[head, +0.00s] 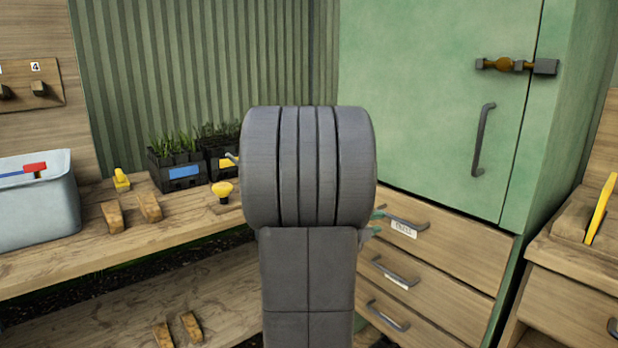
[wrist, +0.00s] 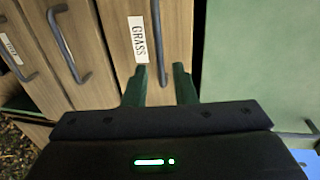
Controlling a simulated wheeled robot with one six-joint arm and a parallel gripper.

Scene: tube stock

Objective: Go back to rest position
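My gripper (wrist: 160,68) has two green fingers standing apart with nothing held between them. It is in front of the wooden drawer labelled GRASS (wrist: 176,15). The end of that drawer's dark handle (wrist: 157,40) shows between the fingertips in the wrist view; I cannot tell whether they touch. In the head view my grey arm hides most of the gripper, and only green finger parts show by the handle of the top drawer (head: 470,242). This drawer looks shut.
Two lower drawers (head: 440,285) look shut. Above them is a green cabinet (head: 430,100) with a latch (head: 515,65). A workbench (head: 150,235) on the left holds a grey bin (head: 40,215), plant trays (head: 180,172) and wooden blocks (head: 113,217). Another wooden unit (head: 570,260) stands right.

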